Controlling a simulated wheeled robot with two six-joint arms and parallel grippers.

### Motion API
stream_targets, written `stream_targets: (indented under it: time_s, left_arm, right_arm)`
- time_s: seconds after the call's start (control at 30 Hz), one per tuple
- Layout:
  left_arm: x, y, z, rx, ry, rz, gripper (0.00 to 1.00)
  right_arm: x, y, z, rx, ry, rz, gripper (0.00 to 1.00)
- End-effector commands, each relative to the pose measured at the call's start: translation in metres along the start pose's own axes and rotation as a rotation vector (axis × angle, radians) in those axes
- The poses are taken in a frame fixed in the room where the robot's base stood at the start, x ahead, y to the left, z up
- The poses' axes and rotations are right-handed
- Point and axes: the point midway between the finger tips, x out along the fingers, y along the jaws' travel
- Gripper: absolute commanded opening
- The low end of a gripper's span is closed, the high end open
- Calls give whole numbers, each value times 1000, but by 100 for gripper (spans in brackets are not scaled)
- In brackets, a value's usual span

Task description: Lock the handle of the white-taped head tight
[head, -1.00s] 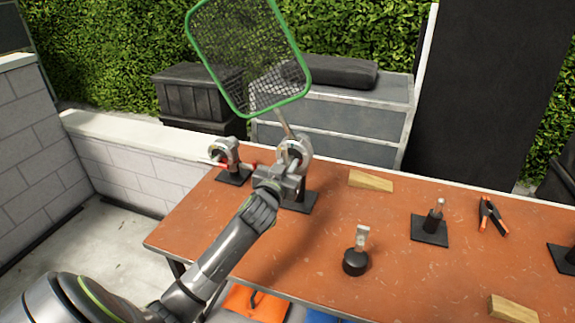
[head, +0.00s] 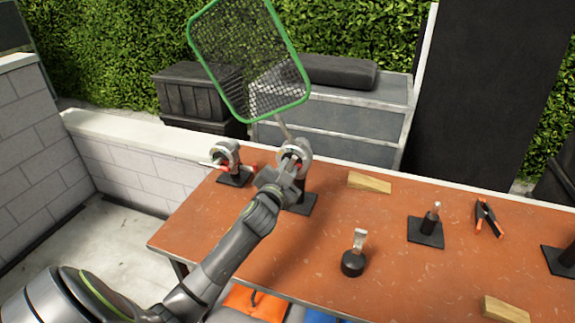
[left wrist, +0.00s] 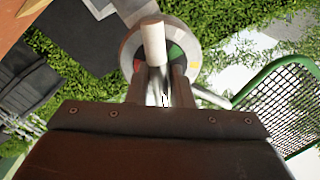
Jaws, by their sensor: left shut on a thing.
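The grip head (head: 306,150) is a round grey metal disc on a stand with a black base plate (head: 302,205), at the table's back left. A rod from it carries a green-framed mesh (head: 250,65), tilted. In the left wrist view, the disc (left wrist: 130,52) shows red, green and yellow marks. A pale, white handle (left wrist: 153,45) stands out in front of it. My left gripper (left wrist: 159,78) is shut on the handle, its fingers on both sides of the shaft. In the head view, the gripper (head: 290,168) hides most of the handle and the stand.
A second head (head: 228,153) with red-ended parts stands to the left. The orange table (head: 280,255) also bears a wooden wedge (head: 370,182), a black-based fitting (head: 353,260), a stand (head: 427,228), a clamp (head: 487,217) and a wooden block (head: 505,309). The table's front left is clear.

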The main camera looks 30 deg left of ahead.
Motion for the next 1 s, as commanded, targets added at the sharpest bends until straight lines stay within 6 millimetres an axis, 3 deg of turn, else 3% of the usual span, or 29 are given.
stream_targets:
  time_s: [0.6,1.0]
  left_arm:
    - [0,0,-2,581,-1,1,0]
    - [0,0,0,862,0,1,0]
  right_arm:
    - [-37,4,-4,0,0,0,36]
    - [-51,5,-6,0,0,0,36]
